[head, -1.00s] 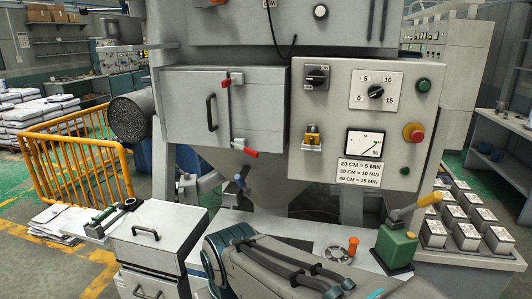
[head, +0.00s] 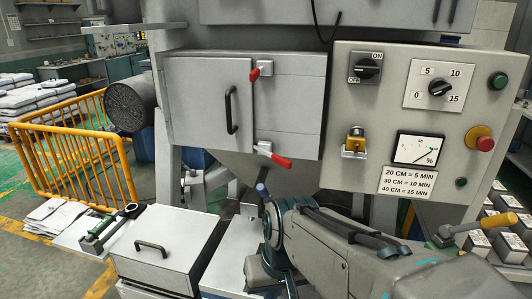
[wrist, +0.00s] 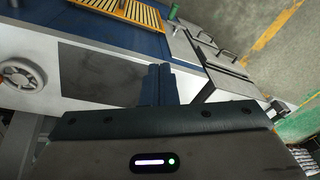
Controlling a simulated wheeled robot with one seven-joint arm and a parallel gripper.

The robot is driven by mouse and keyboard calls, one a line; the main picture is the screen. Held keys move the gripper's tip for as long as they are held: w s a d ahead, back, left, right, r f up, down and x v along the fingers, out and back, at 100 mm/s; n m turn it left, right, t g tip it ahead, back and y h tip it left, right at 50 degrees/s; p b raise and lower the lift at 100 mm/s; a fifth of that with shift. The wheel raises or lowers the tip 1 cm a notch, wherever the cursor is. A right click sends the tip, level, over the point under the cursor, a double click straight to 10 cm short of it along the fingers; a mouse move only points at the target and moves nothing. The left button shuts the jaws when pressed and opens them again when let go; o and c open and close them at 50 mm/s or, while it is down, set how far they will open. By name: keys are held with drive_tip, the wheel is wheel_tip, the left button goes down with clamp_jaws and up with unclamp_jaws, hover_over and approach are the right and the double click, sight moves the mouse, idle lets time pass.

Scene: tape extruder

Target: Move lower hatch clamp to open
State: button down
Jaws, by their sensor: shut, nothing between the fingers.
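The lower hatch clamp (head: 273,155) is on the front of the grey cabinet, at the lower right edge of the hatch door (head: 208,105). Its red handle points right and slightly down. The upper clamp (head: 256,72) has its red end at the door edge. The door looks closed, with a black vertical handle. My gripper (wrist: 160,70) shows in the wrist view with its dark fingers together and empty, over the machine's base. It is apart from the clamp. In the head view my arm is below and right of the clamp, and the fingertips cannot be made out.
A control panel (head: 420,70) with knobs and a yellow-and-red button stands right of the hatch. A blue-tipped lever (head: 262,189) is below the clamp. A grey lidded box (head: 165,255) is at the lower left, near a yellow railing (head: 70,150). The space before the hatch is clear.

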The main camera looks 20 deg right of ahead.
drive_tip(key=m+y, duration=0.1)
drive_tip(key=m+t+y, duration=0.8)
drive_tip(key=t+y, duration=0.1)
drive_tip(key=t, duration=0.4)
approach(272, 157)
drive_tip(key=w, duration=0.1)
drive_tip(key=w+p, duration=0.2)
drive_tip(key=shift+w+a, duration=0.25)
drive_tip(key=shift+w, duration=0.15)
drive_tip(key=shift+s+m, duration=0.1)
drive_tip(key=shift+m, duration=0.2)
